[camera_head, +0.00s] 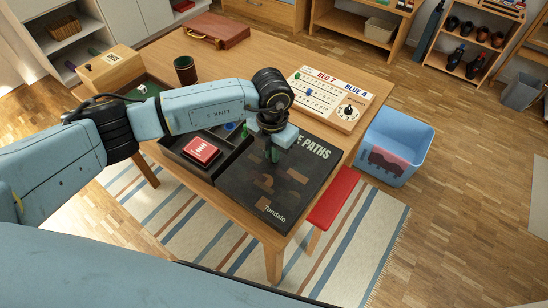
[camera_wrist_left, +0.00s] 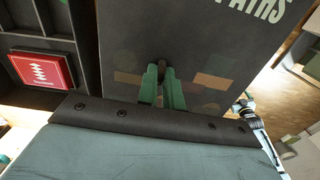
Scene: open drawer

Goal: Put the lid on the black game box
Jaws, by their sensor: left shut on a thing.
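The black lid (camera_head: 275,180), printed with "PATHS" and "Tondalo", is flat at the table's right front corner. I cannot tell whether it rests on the table or hangs just above it. The open black game box (camera_head: 172,152) is directly left of it, with compartments and a red card pack (camera_head: 201,151) inside. The lid is beside the box, not over it. My left gripper (camera_head: 273,153) points down at the lid's middle. In the left wrist view its green fingers (camera_wrist_left: 163,82) are closed on a small dark part of the lid (camera_wrist_left: 215,50). My right gripper is out of view.
A scoreboard (camera_head: 332,97) lies behind the lid. A dark cup (camera_head: 186,70), a wooden box (camera_head: 108,68) and a brown case (camera_head: 212,31) stand farther back. A blue bin (camera_head: 402,140) and a red bench (camera_head: 334,196) are right of the wooden table.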

